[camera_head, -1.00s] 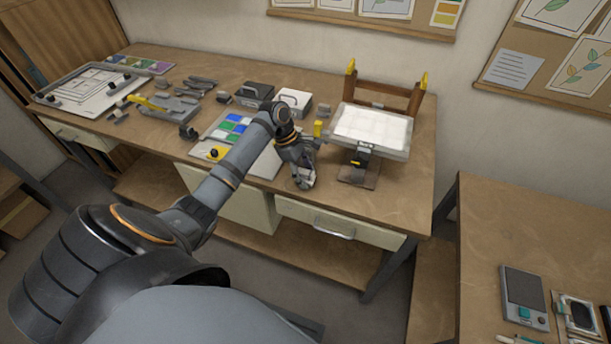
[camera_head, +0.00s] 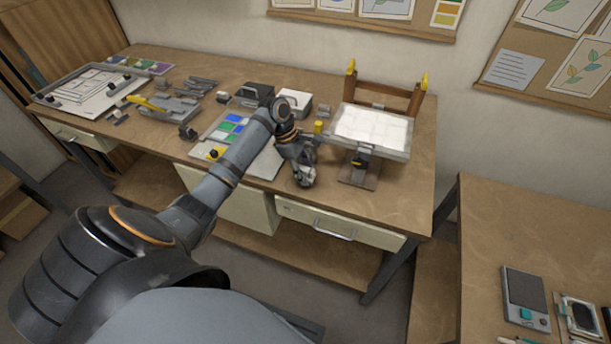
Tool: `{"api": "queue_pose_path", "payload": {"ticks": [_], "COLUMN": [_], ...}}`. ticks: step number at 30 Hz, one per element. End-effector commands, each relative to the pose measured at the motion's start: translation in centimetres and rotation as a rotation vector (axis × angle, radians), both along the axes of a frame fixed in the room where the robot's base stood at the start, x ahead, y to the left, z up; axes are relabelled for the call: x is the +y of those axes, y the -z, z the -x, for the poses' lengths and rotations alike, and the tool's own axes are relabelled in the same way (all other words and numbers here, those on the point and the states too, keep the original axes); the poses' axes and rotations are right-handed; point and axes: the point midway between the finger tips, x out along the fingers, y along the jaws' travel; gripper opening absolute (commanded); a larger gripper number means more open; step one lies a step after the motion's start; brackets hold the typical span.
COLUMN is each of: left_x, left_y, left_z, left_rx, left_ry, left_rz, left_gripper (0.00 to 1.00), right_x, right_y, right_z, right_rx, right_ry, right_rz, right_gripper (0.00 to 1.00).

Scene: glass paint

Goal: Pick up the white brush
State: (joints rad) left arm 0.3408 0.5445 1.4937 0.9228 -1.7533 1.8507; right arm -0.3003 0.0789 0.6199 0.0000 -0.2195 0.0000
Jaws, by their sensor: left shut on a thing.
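My left arm reaches over the long wooden workbench, and my left gripper (camera_head: 303,177) is near its front edge, left of the lit panel. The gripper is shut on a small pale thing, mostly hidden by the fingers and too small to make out. I cannot pick out a white brush for certain. A thin pale stick-like thing (camera_head: 512,339) shows at the bottom edge, on the right table; I cannot tell what it is. My right gripper is not in view.
The lit white panel (camera_head: 372,130) stands on the workbench (camera_head: 408,190) beside a wooden rack (camera_head: 411,99). A sheet with coloured tiles (camera_head: 232,125) lies left of the gripper. A grey device (camera_head: 525,287) is on the right table (camera_head: 530,220). The bench's front right corner is clear.

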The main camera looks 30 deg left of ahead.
Motion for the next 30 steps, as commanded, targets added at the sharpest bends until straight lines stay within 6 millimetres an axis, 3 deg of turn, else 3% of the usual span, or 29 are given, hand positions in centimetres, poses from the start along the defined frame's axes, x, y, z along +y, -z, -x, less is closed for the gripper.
{"api": "queue_pose_path", "payload": {"ticks": [3, 9, 12, 17, 18, 30], "left_x": [0.2, -0.2, -0.5, -0.9, -0.6, -1.3], "left_y": [-2.1, -7.6, -8.4, -9.6, -10.6, -11.9], "left_z": [0.4, 5.3, 7.7, 9.9, 10.3, 12.9], "left_rx": [-0.004, 0.0, 0.007, 0.01, 0.012, 0.006], "left_ry": [0.001, 0.006, 0.005, 0.005, 0.0, 0.0], "left_rz": [-0.005, -0.015, -0.015, -0.011, -0.012, 0.003], "left_gripper": [0.02, 0.02, 0.02, 0.02, 0.02, 0.02], "right_x": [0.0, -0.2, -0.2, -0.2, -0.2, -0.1], "right_y": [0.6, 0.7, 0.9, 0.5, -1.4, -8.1], "right_z": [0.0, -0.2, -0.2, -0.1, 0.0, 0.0], "right_rx": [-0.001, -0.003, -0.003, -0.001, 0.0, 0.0], "right_ry": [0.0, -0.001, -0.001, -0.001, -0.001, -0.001], "right_rz": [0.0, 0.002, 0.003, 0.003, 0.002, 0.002], "right_gripper": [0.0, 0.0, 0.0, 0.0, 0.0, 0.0]}}
